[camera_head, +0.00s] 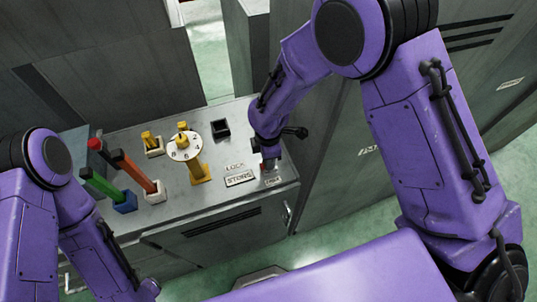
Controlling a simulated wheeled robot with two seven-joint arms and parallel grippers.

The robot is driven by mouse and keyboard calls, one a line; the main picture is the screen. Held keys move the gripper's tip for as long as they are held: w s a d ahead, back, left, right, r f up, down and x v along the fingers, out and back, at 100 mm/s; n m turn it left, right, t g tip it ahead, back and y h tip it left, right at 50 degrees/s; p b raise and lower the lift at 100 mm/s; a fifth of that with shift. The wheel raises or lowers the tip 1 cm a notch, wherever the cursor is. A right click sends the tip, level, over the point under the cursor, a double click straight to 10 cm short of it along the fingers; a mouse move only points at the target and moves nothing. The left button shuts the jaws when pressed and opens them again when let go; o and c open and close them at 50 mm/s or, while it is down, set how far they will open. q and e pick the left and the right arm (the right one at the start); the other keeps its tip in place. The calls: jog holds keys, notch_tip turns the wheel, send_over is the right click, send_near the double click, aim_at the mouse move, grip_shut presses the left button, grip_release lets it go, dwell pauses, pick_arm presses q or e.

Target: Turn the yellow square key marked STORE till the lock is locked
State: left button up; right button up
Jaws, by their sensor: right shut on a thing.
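My right gripper (268,158) points down at the right front part of the grey cabinet top, just right of the plates marked LOCK (235,167) and STORE (240,179). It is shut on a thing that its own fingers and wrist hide. A small reddish patch shows at its tips. I cannot make out the yellow square key or the lock's state there. A small plate (272,181) lies in front of the fingertips; its print is too small to read.
On the cabinet top (215,196) stand a green bar (100,184) in a blue base, an orange-red bar (133,171) in a white base, a white numbered dial (184,149) with yellow parts, a small yellow piece (150,140) and a black square holder (220,129). Grey cabinets stand behind and right.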

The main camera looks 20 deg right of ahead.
jog(key=o, duration=1.2)
jog(key=shift+s+d, duration=0.1)
jog(key=shift+c, duration=0.2)
jog(key=shift+r, duration=0.45)
notch_tip(320, 180, up, 11)
